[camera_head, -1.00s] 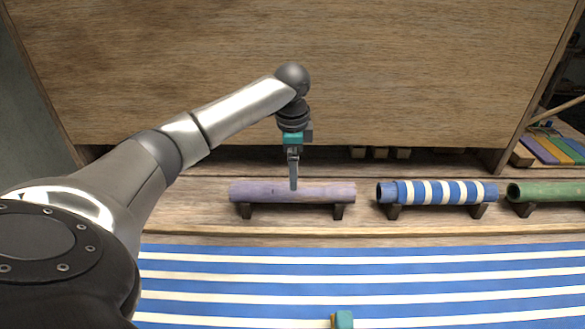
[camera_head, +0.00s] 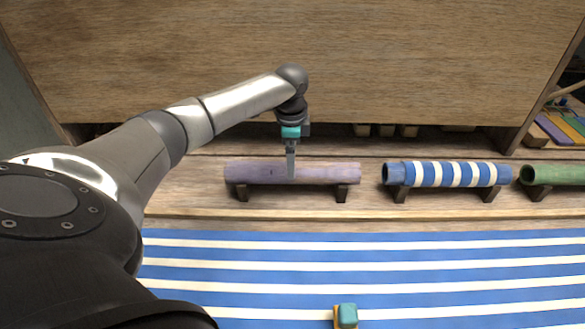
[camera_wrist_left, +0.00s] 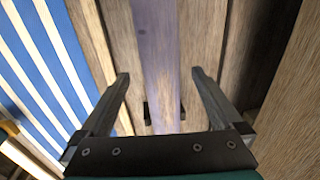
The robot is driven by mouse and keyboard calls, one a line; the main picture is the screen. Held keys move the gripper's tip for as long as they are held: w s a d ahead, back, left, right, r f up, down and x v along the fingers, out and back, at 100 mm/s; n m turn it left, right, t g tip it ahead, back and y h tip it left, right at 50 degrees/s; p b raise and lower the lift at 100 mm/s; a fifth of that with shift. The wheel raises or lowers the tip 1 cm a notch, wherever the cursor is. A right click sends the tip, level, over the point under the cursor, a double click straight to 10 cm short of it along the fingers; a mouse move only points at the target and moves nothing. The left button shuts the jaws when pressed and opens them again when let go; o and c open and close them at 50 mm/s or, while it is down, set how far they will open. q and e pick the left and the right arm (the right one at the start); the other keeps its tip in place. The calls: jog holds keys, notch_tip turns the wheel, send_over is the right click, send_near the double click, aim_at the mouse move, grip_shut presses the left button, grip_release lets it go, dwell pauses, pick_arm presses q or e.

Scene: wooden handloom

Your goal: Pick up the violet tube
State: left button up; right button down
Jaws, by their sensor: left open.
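The violet tube (camera_head: 325,173) lies level across two dark rests on the wooden ledge in the head view. My left gripper (camera_head: 291,172) is over the middle of the tube, fingers pointing down. In the left wrist view the violet tube (camera_wrist_left: 161,62) runs between the two spread fingers of my left gripper (camera_wrist_left: 160,75). The fingers are apart, one on each side, and a gap shows between each finger and the tube. Whether the fingertips reach below the tube's top is hard to tell. My right gripper is not in view.
A blue and white striped tube (camera_head: 450,174) and a green tube (camera_head: 560,174) lie on rests to the right. A tall wooden panel (camera_head: 300,60) stands behind the ledge. Striped blue and white cloth (camera_head: 400,265) spreads in front, with a small teal and yellow object (camera_head: 346,316) on it.

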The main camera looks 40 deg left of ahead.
pick_arm(q)
jog(key=f, duration=0.1)
jog(key=f+b, duration=0.1)
jog(key=f, duration=0.3)
jog(key=shift+w+a, duration=0.1)
jog(key=shift+w, duration=0.25)
jog(key=shift+c, duration=0.4)
grip_shut()
